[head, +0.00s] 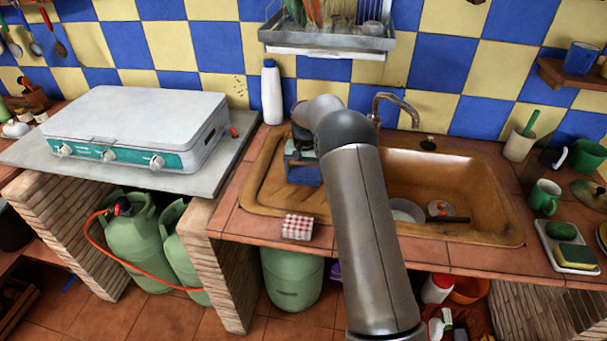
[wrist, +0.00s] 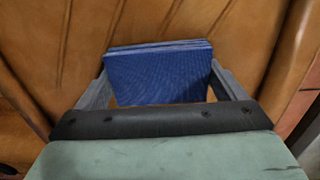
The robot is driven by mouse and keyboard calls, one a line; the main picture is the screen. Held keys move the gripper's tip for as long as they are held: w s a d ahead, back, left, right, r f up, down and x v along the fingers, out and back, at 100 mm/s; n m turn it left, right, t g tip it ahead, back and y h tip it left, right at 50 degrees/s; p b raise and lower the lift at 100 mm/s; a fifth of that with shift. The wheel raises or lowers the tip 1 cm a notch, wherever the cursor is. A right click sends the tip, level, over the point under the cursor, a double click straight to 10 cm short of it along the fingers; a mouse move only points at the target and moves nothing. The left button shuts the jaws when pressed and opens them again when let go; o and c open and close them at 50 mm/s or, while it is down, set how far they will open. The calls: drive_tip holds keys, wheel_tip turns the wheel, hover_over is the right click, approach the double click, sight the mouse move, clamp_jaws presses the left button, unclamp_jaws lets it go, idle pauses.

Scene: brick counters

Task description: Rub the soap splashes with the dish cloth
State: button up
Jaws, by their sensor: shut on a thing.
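My gripper (head: 303,160) is over the ribbed left drainboard of the brown sink (head: 262,190). It is shut on a blue folded cloth (wrist: 158,76), which also shows as a small blue patch below the jaws in the head view (head: 304,176). In the wrist view, the two grey fingers press the cloth from its left and right sides, with the brown drainboard behind it. I cannot tell whether the cloth touches the drainboard. I cannot make out any soap splashes; my arm and the cloth hide part of the sink surface.
A red-and-white checked folded cloth (head: 297,226) lies on the counter's front edge. A white bottle (head: 271,92) stands behind the drainboard. The faucet (head: 396,106) is right of my gripper. The basin holds dishes (head: 408,209). A stove (head: 140,125) is at left.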

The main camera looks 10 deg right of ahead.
drive_tip(key=shift+r+p, duration=1.75)
drive_tip(key=shift+r, duration=2.35)
